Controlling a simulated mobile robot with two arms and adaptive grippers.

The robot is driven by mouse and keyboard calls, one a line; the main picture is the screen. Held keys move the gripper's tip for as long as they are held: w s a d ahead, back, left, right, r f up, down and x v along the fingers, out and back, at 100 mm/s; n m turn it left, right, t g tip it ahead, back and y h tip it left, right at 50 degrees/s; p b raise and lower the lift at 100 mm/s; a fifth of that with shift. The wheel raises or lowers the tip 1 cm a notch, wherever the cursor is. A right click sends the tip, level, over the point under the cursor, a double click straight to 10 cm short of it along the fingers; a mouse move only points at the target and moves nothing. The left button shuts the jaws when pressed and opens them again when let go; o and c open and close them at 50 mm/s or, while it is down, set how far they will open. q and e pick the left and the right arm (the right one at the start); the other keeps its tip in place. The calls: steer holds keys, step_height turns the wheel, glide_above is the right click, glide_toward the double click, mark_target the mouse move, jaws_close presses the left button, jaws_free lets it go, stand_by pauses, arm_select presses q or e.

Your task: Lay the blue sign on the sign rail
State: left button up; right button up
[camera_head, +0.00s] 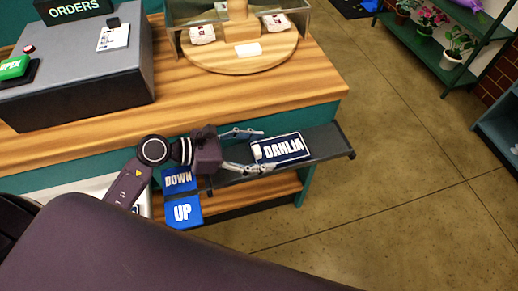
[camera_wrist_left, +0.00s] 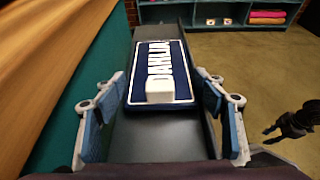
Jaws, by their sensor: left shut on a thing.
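The blue sign (camera_head: 289,155) reads DAHLIA in white letters, with a white border and a small white block at its near end. It also shows in the left wrist view (camera_wrist_left: 183,83). My left gripper (camera_head: 253,151) is shut on the sign, one finger along each long edge near the block end. The sign lies flat over the dark grey sign rail (camera_head: 328,143), lined up along it; I cannot tell whether it touches. The rail also shows in the left wrist view (camera_wrist_left: 150,140).
Blue DOWN (camera_head: 178,181) and UP (camera_head: 184,212) buttons sit beside the rail's left end. The wooden counter (camera_head: 200,95) behind holds a grey ORDERS machine (camera_head: 75,82) and a round wooden stand (camera_head: 232,62). Open floor (camera_head: 400,160) lies to the right.

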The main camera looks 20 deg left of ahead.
arm_select(q)
steer(key=shift+f, duration=0.15)
steer(key=o, duration=1.3)
steer(key=shift+w+r+p, duration=0.15)
steer(key=shift+r+p, duration=1)
steer(key=shift+r, duration=0.45)
step_height(320, 180, up, 2)
steer(key=shift+p, duration=0.7)
steer(key=shift+r+p, duration=0.9)
steer(key=shift+r, duration=0.25)
steer(key=shift+f, duration=0.15)
